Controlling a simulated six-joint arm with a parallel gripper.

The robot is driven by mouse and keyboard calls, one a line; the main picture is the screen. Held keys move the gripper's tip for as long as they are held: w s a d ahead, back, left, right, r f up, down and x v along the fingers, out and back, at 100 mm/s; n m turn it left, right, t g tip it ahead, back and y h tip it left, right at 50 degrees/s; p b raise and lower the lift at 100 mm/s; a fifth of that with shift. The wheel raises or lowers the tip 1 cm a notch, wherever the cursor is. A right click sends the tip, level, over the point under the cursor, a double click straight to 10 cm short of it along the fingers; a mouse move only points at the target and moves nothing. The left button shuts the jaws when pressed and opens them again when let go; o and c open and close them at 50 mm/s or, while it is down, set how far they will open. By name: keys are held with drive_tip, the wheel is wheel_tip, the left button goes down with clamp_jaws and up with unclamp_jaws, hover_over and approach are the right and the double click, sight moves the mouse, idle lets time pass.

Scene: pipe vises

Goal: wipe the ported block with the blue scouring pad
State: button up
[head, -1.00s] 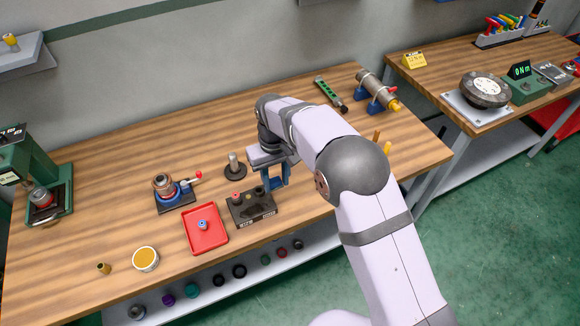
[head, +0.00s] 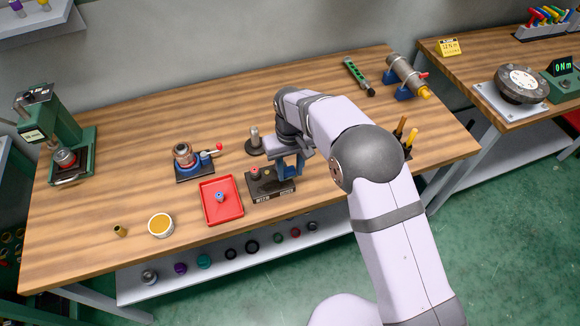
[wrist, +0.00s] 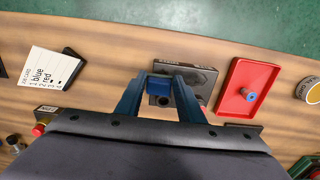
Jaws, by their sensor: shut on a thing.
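The ported block (head: 262,190) is a dark block near the front of the bench, right of the red tray, with a red fitting on its left end. It also shows in the wrist view (wrist: 203,78), with a dark port below the pad. My gripper (head: 290,172) is over the block's right part. In the wrist view my gripper (wrist: 159,88) is shut on the blue scouring pad (wrist: 159,85), a small blue piece between the fingertips. The pad is at or just above the block's top; I cannot tell whether it touches.
The red tray (head: 234,212) with a small blue-grey fitting is close to the block's left. A dark post on a round base (head: 255,143) stands behind it. A blue vise (head: 187,163) and a yellow-topped tin (head: 160,225) are further left. A printed card (wrist: 48,70) shows in the wrist view.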

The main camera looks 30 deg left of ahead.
sight(289, 173)
wheel_tip(289, 173, down, 3)
drive_tip(key=shift+f+b, duration=0.1)
drive_tip(key=shift+b, duration=0.7)
drive_tip(key=shift+s+a+f, duration=0.1)
drive_tip(key=shift+a+f, duration=0.05)
drive_tip(key=shift+s+a, duration=3.5)
drive_tip(key=shift+c, duration=0.5)
drive_tip(key=shift+s+a+f+b, duration=0.15)
drive_tip(key=shift+s+b, duration=0.1)
drive_tip(key=shift+b, duration=0.1)
drive_tip(key=shift+w+d, duration=0.3)
drive_tip(key=shift+w, duration=0.05)
drive_tip(key=shift+w+d+p, duration=0.4)
drive_tip(key=shift+w+d, duration=3.1)
wheel_tip(289, 173, up, 3)
drive_tip(key=shift+w+p, duration=0.1)
drive_tip(key=shift+p, duration=0.55)
drive_tip(key=shift+r+p, duration=0.55)
drive_tip(key=shift+r, duration=0.15)
drive_tip(key=shift+r+p, duration=1.4)
drive_tip(key=shift+r, duration=0.65)
